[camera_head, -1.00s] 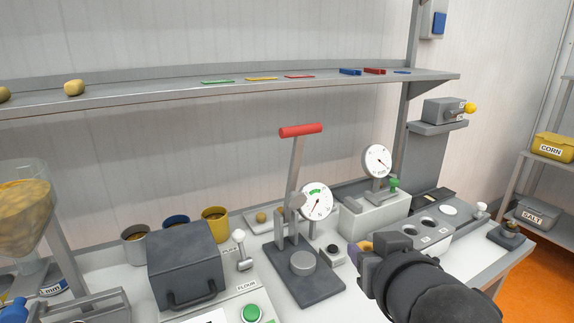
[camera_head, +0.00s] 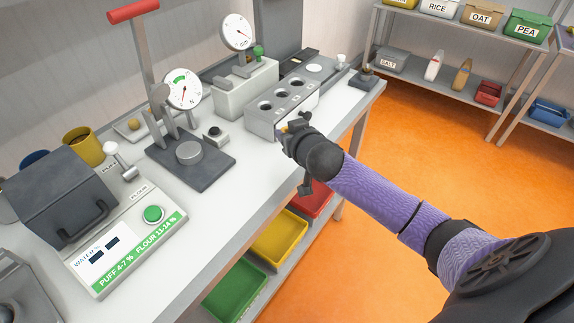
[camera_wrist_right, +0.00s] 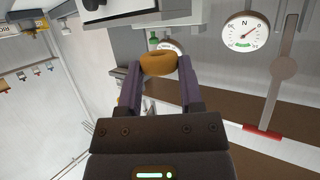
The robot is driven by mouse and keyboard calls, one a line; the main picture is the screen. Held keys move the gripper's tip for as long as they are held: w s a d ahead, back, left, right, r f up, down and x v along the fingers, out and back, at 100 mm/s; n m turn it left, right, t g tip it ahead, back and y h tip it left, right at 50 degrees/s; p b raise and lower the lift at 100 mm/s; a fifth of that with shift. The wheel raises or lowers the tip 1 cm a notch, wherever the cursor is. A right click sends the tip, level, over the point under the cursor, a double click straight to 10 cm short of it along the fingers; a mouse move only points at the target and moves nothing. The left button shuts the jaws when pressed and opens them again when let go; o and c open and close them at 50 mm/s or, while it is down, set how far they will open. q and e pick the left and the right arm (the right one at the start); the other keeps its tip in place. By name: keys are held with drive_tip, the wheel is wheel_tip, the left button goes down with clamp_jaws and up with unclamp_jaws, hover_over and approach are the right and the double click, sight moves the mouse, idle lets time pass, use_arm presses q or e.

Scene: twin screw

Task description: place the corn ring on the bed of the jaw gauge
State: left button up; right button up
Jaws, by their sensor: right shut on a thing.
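The corn ring (camera_wrist_right: 158,63), an orange-brown ring, is held between the fingertips of my right gripper (camera_wrist_right: 158,68) in the right wrist view. The jaw gauge (camera_head: 243,88) is a pale block with a round dial (camera_head: 237,32) and a green knob (camera_head: 258,52), behind and left of my right gripper. The ring is apart from it. My left gripper is out of view.
A grey block with round holes (camera_head: 283,106) stands between my right gripper and the jaw gauge. A lever press (camera_head: 190,153) with a red handle and its own dial stands to the left. Coloured trays (camera_head: 279,238) sit below the bench.

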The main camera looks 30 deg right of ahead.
sight(290, 170)
wheel_tip(290, 170, down, 10)
drive_tip(key=b, duration=0.4)
drive_tip(key=shift+r, duration=0.2)
drive_tip(key=shift+f, duration=0.1)
drive_tip(key=shift+f, duration=0.15)
drive_tip(key=o, duration=0.9)
drive_tip(key=shift+c, duration=0.2)
